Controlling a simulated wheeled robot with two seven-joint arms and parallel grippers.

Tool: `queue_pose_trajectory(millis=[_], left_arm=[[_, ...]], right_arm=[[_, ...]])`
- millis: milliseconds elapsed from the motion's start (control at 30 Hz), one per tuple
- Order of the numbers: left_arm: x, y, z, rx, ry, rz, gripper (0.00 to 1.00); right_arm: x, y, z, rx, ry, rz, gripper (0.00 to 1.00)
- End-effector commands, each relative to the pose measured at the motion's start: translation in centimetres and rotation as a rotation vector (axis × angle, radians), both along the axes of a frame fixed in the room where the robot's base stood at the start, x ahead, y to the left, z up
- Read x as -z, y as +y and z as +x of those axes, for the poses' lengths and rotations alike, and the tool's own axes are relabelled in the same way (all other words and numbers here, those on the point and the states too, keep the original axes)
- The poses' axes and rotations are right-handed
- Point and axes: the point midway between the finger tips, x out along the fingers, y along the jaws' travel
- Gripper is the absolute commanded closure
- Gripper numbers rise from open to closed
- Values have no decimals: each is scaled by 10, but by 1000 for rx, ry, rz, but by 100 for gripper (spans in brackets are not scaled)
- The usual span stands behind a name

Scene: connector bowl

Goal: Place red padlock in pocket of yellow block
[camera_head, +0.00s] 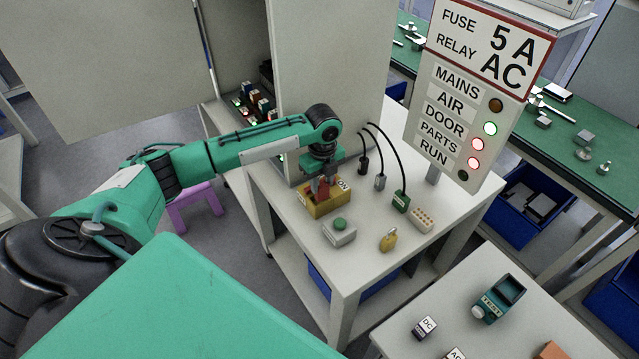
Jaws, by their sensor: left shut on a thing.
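The yellow block (314,210) sits on the white table near its back left, with an "ON" label at its right end. My left gripper (323,181) points down over the block and is shut on the red padlock (320,189). The padlock is small here and partly covered by the fingers. It is at or just above the block's top; I cannot tell whether it is inside the pocket. The pocket is hidden by the gripper and padlock. My right gripper is not in view.
On the white table (385,272) are a grey box with a green button (339,233), a yellow padlock (389,240), a beige connector (423,219) and several black-cabled plugs (401,201). A tall panel (330,70) stands behind my arm. A sign (470,90) stands at the right.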

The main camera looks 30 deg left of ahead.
Motion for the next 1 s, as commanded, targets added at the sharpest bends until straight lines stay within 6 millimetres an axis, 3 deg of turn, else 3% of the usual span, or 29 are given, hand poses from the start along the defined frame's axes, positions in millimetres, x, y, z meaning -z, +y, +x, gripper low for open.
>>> queue_pose_trajectory(millis=[133,400,767,800,900,1000], left_arm=[[-2,14,6,-3,-1,1,88],[33,11,4,1,-1,0,88],[38,11,4,1,-1,0,88],[38,11,4,1,-1,1,58],[38,11,4,1,-1,1,42],[38,11,4,1,-1,1,42]], right_arm=[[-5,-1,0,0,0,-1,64],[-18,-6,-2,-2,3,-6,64],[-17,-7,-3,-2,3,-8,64],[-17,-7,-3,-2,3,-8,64],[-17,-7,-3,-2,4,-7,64],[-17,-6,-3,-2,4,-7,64]])
